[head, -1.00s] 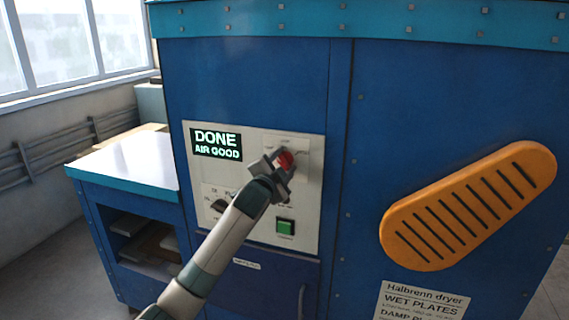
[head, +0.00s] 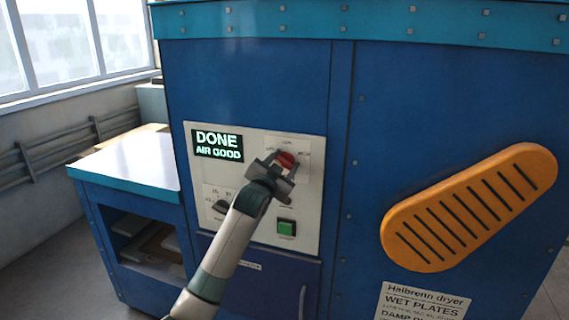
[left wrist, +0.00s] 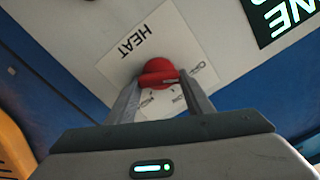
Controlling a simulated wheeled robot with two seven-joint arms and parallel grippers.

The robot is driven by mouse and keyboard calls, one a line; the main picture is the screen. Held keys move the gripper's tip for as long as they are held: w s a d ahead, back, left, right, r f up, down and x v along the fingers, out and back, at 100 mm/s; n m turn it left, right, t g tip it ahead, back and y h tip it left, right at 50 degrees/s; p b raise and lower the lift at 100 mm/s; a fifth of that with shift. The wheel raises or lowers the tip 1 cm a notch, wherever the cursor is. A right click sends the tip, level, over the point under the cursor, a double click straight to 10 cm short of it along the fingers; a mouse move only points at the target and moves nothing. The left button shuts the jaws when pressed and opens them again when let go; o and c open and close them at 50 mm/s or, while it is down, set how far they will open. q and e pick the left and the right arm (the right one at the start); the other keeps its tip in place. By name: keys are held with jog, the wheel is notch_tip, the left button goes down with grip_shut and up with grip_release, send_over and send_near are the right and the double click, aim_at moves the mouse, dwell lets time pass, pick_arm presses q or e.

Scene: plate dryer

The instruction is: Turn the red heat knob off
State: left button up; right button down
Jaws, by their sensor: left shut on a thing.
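The red heat knob (head: 286,160) is on the pale control panel of the blue dryer, on a white label plate. My left gripper (head: 280,168) is at the knob, with its fingers on either side of it. In the left wrist view the red knob (left wrist: 158,75) shows between the two fingertips (left wrist: 155,82), which are shut on its raised grip bar. My right gripper is not in view.
The display (head: 218,144) reads DONE, AIR GOOD. A black dial (head: 221,207) and a green button (head: 287,227) sit lower on the panel. A slotted orange handle-like part (head: 468,207) is at right. A white-topped side bench (head: 130,163) stands at left.

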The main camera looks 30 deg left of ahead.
pick_arm(q)
jog(key=shift+f, duration=0.15)
jog(key=o, duration=1.1)
jog(key=shift+c, duration=0.2)
jog(key=shift+s, duration=0.15)
jog(key=shift+s+d+b, duration=0.15)
jog(key=shift+s+b, duration=0.2)
jog(key=shift+s, duration=0.1)
jog(key=b+v, duration=0.5)
jog(key=v, duration=1.1)
jog(key=shift+s, duration=0.1)
